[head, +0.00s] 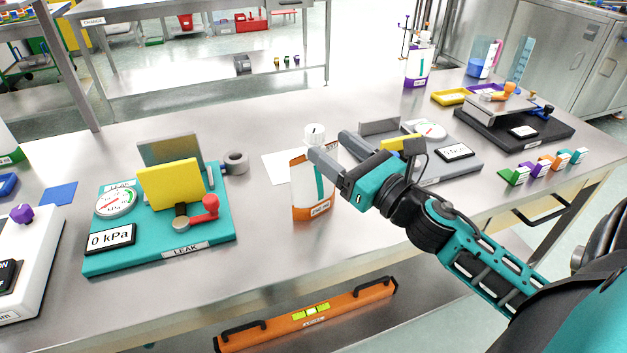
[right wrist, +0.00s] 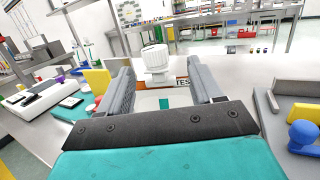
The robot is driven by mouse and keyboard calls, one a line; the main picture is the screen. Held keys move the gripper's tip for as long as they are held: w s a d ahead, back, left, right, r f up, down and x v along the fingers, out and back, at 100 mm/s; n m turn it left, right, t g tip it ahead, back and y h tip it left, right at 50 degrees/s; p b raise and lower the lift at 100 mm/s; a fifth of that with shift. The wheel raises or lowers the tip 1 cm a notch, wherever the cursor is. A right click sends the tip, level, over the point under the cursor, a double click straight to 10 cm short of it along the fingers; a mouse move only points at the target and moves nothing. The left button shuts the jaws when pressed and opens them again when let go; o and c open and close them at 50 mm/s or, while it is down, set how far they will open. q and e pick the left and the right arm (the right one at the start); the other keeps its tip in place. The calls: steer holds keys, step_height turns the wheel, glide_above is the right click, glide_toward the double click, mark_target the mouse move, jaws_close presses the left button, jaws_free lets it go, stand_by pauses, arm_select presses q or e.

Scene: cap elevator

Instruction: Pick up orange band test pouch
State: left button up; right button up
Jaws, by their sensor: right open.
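The orange band test pouch (head: 311,187) stands upright on the metal table in the head view. It has a white ribbed cap (head: 315,134), a white body with a teal stripe, and orange bands. My right gripper (head: 327,142) is open, its fingers at the pouch's upper part, just below cap height. In the right wrist view the white cap (right wrist: 156,62) and part of the pouch (right wrist: 181,82) show between and beyond the two open fingers (right wrist: 165,85). Whether the fingers touch the pouch cannot be told. My left gripper is not in view.
A teal leak tester (head: 160,240) with a yellow plate stands left of the pouch. A grey device (head: 455,167) with a gauge sits right, behind my right arm. A purple-band pouch (head: 417,68) stands at the back. The table front before the pouch is clear.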

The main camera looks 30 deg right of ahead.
mark_target(307, 135)
steer(key=shift+a+f+p+x, duration=0.1)
steer(key=shift+x, duration=1)
steer(key=shift+a+f+p+x, duration=0.1)
steer(key=shift+p+x, duration=0.05)
steer(key=shift+x, duration=1)
steer(key=shift+a+f+p+x, duration=0.1)
steer(key=shift+f+x, duration=0.05)
steer(key=shift+x, duration=0.95)
steer(key=shift+c, duration=0.4)
jaws_close()
